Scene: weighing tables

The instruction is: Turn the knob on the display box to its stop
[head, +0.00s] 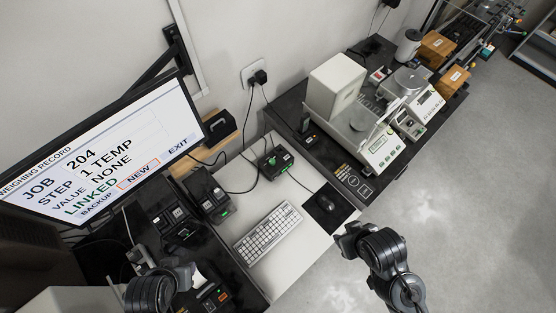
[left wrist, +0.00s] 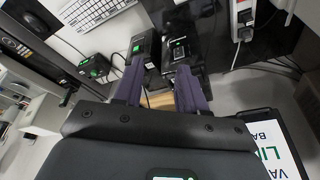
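Several dark boxes with small lit green displays are in the head view. One low box (head: 276,161) sits on the white desk by the wall, with a small raised part on top that may be the knob. It also shows in the left wrist view (left wrist: 94,67). A taller black device (head: 207,197) stands left of the keyboard. My left gripper (head: 188,277) is at the bottom left of the head view; its purple fingers (left wrist: 159,90) are apart and empty in the left wrist view. My right gripper (head: 348,238) is beyond the desk's right edge, its fingers unclear.
A monitor (head: 100,155) stands at left. A white keyboard (head: 267,233) and a mouse (head: 326,203) lie on the desk. Cables run near the low box. A balance (head: 375,143) and other instruments stand on the dark table beyond. Open floor lies at right.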

